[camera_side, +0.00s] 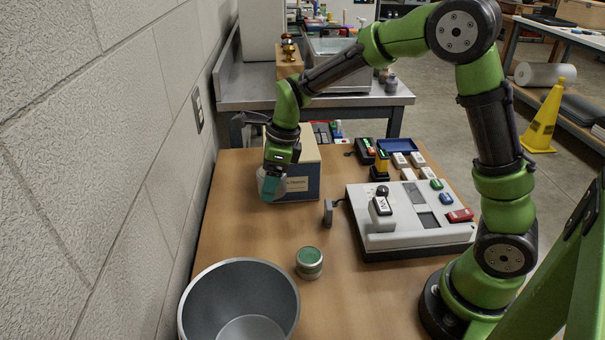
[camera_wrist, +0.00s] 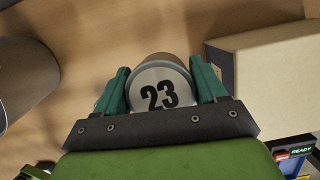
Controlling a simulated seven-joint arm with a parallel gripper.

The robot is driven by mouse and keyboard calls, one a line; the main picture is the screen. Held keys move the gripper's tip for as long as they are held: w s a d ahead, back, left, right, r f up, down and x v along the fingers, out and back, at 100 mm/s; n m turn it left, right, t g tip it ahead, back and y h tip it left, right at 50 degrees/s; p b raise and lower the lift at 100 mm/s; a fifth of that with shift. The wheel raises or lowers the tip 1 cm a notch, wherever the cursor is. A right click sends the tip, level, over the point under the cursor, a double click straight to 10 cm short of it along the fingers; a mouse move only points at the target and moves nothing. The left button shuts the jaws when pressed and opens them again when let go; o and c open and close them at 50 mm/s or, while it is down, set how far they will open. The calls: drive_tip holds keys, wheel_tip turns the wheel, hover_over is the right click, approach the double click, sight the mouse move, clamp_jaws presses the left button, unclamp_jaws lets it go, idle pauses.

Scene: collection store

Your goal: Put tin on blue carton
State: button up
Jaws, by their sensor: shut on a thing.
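My gripper (camera_side: 269,188) is shut on a round tin with a pale face marked "23" (camera_wrist: 160,88). Its teal fingers sit on either side of the tin in the wrist view. In the side view the gripper largely covers the tin, which is above the table at the front left of the blue carton (camera_side: 305,186). The carton has a tan top and a dark blue front with a pale label. A tan box side, likely this carton, shows right of the gripper in the wrist view (camera_wrist: 275,85). I cannot tell whether tin and carton touch.
A green-topped round container (camera_side: 309,262) stands on the table near a large grey bin (camera_side: 240,300). A white console (camera_side: 405,225) with buttons is to the right. Small coloured blocks and a blue tray (camera_side: 397,145) lie behind it. A wall runs along the left.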

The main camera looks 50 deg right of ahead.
drive_tip(key=s+d+r+m, duration=0.1)
drive_tip(key=s+d+r, duration=0.25)
drive_tip(key=d, duration=0.35)
drive_tip(key=s+d+r, duration=0.2)
drive_tip(key=d+r, duration=0.2)
drive_tip(key=d, duration=0.3)
drive_tip(key=w, duration=0.5)
drive_tip(key=w+d+f, duration=0.1)
drive_tip(key=w, duration=0.4)
drive_tip(key=w+d, duration=0.1)
drive_tip(key=w, duration=0.3)
drive_tip(key=shift+w+d+f, duration=0.2)
drive_tip(key=shift+w+f, duration=0.1)
drive_tip(key=shift+w, duration=0.1)
drive_tip(key=shift+s+d+x, duration=0.1)
drive_tip(key=shift+d+x, duration=0.05)
drive_tip(key=shift+x, duration=0.75)
drive_tip(key=shift+s+d+x, duration=0.1)
drive_tip(key=shift+d+x, duration=0.1)
drive_tip(key=shift+x, duration=0.65)
drive_tip(key=shift+f, duration=0.25)
drive_tip(key=o, duration=1.1)
drive_tip(key=shift+r, duration=0.1)
